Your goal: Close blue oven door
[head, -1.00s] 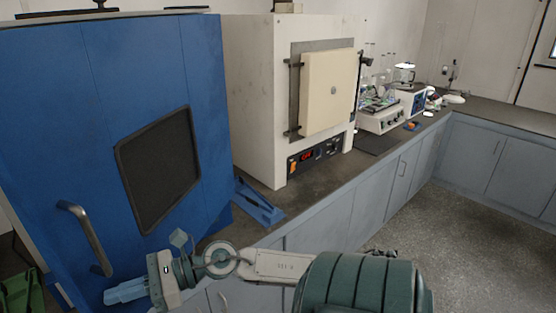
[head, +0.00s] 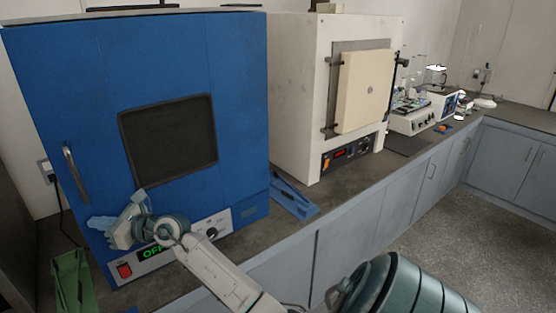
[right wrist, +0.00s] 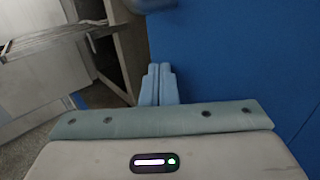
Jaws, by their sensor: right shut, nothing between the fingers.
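The blue oven (head: 85,100) stands on the counter at the left of the head view. Its door has a dark window (head: 168,138) and a metal handle (head: 74,172) on its left side. The door now looks flush with the oven front, though I cannot tell whether it is latched. My right gripper (head: 98,223) is shut and empty at the door's lower left, above the control panel (head: 170,245). In the right wrist view its light-blue fingers (right wrist: 159,84) are together beside the blue door surface (right wrist: 240,60). The left gripper is out of view.
A white furnace (head: 300,90) with a cream door stands right of the oven. A blue bracket (head: 292,197) lies on the counter between them. A green object (head: 71,280) sits at the oven's lower left. Glassware and instruments are farther right.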

